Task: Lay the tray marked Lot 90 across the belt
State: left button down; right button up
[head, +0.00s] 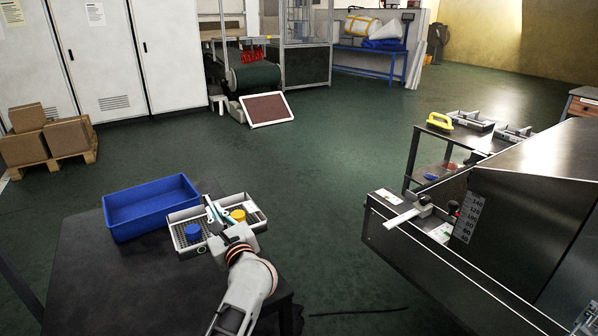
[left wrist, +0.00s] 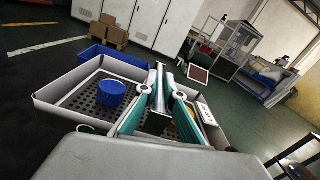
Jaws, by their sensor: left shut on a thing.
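A light grey tray (head: 186,246) with a dark perforated floor holds a blue round piece (head: 193,232) and a yellow round piece (head: 238,215). My left gripper (head: 213,212) is shut on the tray's middle bar. In the left wrist view, the fingers (left wrist: 160,98) close on that bar, between the blue piece (left wrist: 111,93) and the partly hidden yellow piece. A white label (left wrist: 207,114) sits on the tray's right end; I cannot read its lot number. I cannot tell whether the tray touches the table. My right gripper is not in view.
A blue bin (head: 150,207) stands on the dark table (head: 110,285), beside the tray. The steel machine (head: 520,180) with a number scale is at the right, with open floor between. Behind it, a cart (head: 415,150) carries more trays (head: 472,121) and a yellow-handled item (head: 440,122).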

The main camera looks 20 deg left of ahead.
pick_arm(q)
jog(key=shift+s+r, duration=0.15)
jog(key=shift+r, duration=0.2)
jog(key=shift+s+d+r+m+t+h+p, duration=0.2)
jog(key=shift+s+r+m+t+h+p, duration=0.1)
jog(key=shift+s+r+p, duration=0.2)
jog(key=shift+s+d+r+m+t+h+p, duration=0.15)
jog(key=shift+s+r+m+t+h+p, duration=0.05)
jog(key=shift+s+r+t+p, duration=0.2)
jog(key=s+d+r+m+t+h+p, duration=0.2)
jog(key=s+d+m+h+p, duration=0.1)
jog(key=s+d+h, duration=0.3)
jog(key=s+d+r+m+t+h+p, duration=0.2)
jog(key=s+d+r+m+h+p, duration=0.1)
jog(key=s+d, duration=0.7)
jog(key=s+m+h+p, duration=0.1)
jog(key=s+m+h, duration=0.1)
jog(key=s+h, duration=0.1)
jog(key=shift+s+d+r+m+t+h, duration=0.25)
jog(key=shift+d+m+t+h, duration=0.05)
jog(key=shift+d+m+t, duration=0.1)
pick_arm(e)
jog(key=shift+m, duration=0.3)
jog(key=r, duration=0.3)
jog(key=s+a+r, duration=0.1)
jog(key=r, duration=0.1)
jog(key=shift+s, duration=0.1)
pick_arm(q)
jog(key=shift+w+a, duration=0.1)
